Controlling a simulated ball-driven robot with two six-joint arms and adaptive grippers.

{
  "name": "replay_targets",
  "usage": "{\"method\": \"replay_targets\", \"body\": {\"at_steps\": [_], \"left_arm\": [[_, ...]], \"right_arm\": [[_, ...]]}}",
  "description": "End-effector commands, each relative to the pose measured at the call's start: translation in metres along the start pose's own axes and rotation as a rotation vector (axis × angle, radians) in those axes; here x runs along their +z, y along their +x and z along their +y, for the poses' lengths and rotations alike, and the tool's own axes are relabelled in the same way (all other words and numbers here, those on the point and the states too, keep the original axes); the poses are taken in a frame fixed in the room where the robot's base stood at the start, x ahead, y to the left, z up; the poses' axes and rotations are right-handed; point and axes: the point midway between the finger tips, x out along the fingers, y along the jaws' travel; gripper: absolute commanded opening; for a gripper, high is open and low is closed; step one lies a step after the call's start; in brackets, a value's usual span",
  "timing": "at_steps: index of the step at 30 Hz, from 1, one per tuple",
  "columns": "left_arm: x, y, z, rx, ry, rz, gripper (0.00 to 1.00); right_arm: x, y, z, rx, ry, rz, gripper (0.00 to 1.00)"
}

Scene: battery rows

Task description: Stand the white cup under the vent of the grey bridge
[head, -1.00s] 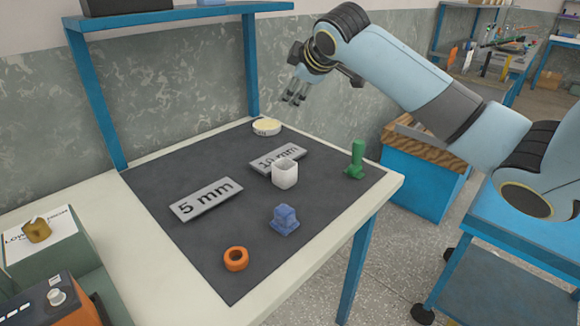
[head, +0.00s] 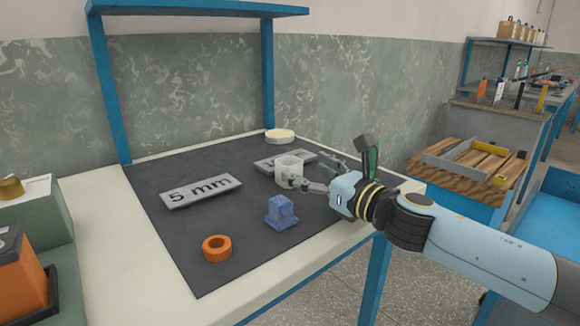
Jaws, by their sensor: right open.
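The white cup (head: 286,165) stands upright on the dark mat (head: 228,240), in front of the 10 mm plate. My right gripper (head: 306,172) is open at the cup's right side, with one finger across its near side and another reaching past its far right. I cannot tell whether the fingers touch the cup. I cannot make out a grey bridge with a vent. My left gripper is out of view.
A grey "5 mm" plate (head: 201,191), a partly hidden "10 mm" plate (head: 270,162), a blue block (head: 281,213), an orange ring (head: 217,248) and a round cream-topped piece (head: 279,136) lie on the mat. A green piece (head: 373,161) is partly behind my gripper.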

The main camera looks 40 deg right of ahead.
Motion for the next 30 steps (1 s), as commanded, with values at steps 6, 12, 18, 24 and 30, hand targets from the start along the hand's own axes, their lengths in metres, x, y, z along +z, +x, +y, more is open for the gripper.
{"method": "replay_targets", "body": {"at_steps": [6,12,18,24,30], "left_arm": [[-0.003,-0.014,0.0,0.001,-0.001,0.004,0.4],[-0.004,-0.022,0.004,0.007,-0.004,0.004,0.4],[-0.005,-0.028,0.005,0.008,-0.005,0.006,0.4],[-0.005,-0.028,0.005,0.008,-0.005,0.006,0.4],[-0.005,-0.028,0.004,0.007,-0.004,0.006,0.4]], "right_arm": [[0.001,0.019,0.0,0.001,0.001,0.0,0.75],[0.0,0.046,-0.006,0.0,0.003,-0.001,0.75],[-0.002,0.069,-0.006,0.001,0.002,0.0,0.75],[-0.004,0.07,-0.006,0.001,0.001,0.001,0.75],[-0.004,0.07,-0.006,0.001,0.001,0.001,0.54]]}}
